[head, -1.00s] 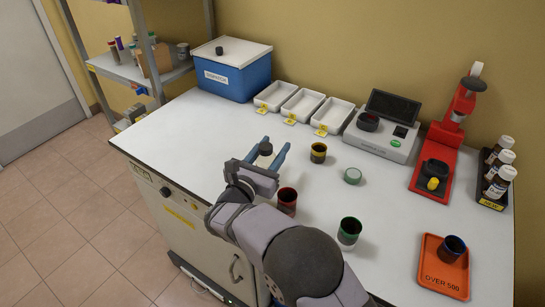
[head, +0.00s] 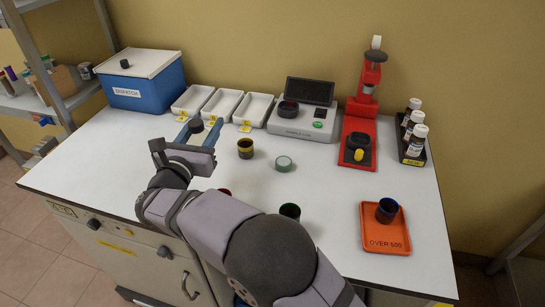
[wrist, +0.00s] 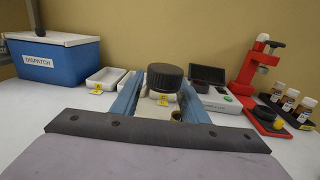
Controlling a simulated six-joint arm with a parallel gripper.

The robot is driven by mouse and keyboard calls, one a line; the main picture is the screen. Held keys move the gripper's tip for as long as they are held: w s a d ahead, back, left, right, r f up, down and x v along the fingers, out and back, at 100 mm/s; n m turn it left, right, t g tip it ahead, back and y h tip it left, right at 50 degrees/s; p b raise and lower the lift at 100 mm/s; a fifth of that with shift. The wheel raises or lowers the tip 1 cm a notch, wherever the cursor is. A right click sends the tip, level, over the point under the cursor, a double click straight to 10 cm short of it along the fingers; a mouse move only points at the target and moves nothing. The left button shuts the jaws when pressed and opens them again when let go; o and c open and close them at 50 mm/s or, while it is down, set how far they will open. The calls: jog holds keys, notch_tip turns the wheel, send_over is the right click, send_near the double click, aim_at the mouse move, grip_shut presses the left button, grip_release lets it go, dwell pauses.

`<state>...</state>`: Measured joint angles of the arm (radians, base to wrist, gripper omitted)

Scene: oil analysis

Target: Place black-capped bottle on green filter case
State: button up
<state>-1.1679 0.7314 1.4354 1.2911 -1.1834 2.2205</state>
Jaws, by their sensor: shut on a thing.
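The black-capped bottle is between the blue fingers of my gripper (head: 199,129). Its black cap (head: 196,126) shows above the fingers in the head view. In the wrist view, the ribbed cap (wrist: 165,77) and a little of the pale body below it show between the fingers; the rest is hidden. My gripper is shut on the bottle, left of the yellow-rimmed cup. The green filter case (head: 284,163), a low round disc, lies on the white table to the right of my gripper, apart from it.
The yellow-rimmed dark cup (head: 245,148) stands between my gripper and the green case. A green-rimmed cup (head: 290,211) and a mostly hidden red-rimmed cup (head: 225,191) are nearer. White trays (head: 222,104), an analyzer (head: 302,122) and a red press (head: 363,125) line the back.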

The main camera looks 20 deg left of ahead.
jog(key=w+d+r+m+h+b, duration=0.1)
jog(key=w+d+r+m+h, duration=0.15)
jog(key=w+d, duration=0.55)
jog(key=w+d+r+m+h+b, duration=0.1)
jog(key=w+d+r+h, duration=0.25)
jog(key=d, duration=0.85)
jog(key=shift+w+a+f+n+y+p, duration=0.1)
jog(key=shift+a+f+n+y+p, duration=0.2)
jog(key=shift+f, duration=1.95)
jog(key=shift+a+f+n+y+p, duration=0.1)
jog(key=shift+f+y+p, duration=0.25)
jog(key=shift+f, duration=1.85)
jog(key=shift+w+a+f+n+y+p, duration=0.15)
jog(key=shift+f+y, duration=0.3)
jog(key=shift+f, duration=1.8)
jog(key=shift+s, duration=0.15)
jog(key=shift+f+b, duration=0.2)
jog(key=shift+b, duration=0.15)
jog(key=o, duration=1.2)
jog(key=shift+o, duration=0.2)
jog(key=shift+r+p, duration=0.2)
jog(key=shift+p, duration=0.1)
